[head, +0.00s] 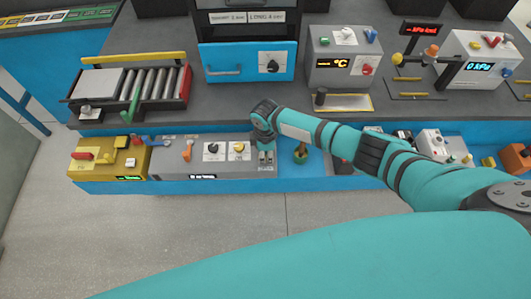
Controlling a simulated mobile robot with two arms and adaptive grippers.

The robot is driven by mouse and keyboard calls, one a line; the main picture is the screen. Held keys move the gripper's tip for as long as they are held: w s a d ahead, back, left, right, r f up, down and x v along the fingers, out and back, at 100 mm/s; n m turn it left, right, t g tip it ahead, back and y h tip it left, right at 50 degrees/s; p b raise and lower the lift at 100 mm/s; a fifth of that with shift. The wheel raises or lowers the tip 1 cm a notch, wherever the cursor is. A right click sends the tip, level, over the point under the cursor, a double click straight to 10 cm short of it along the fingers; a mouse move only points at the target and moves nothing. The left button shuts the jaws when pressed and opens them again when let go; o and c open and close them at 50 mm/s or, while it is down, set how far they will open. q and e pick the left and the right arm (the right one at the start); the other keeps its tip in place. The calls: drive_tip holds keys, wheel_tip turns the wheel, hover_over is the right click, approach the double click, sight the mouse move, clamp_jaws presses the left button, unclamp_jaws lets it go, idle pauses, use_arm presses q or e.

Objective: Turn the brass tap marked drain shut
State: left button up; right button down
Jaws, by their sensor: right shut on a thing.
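My right gripper (266,160) points down at the right end of the grey control panel (225,170) on the lower blue ledge. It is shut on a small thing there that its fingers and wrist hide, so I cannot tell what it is. I cannot make out a brass tap or a drain mark for certain. Brass-coloured bars lie on small plates at the right of the grey bench, one of them a bar (408,79) below the red display. My left gripper is out of view.
A yellow box (105,158) sits at the ledge's left end. Behind are a roller conveyor (135,88), a blue drawer front (245,63) and a grey °C box (342,58). The floor in front is clear.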

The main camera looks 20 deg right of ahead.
drive_tip(key=shift+m, duration=0.3)
drive_tip(key=c, duration=1.3)
unclamp_jaws()
drive_tip(key=shift+r, duration=0.1)
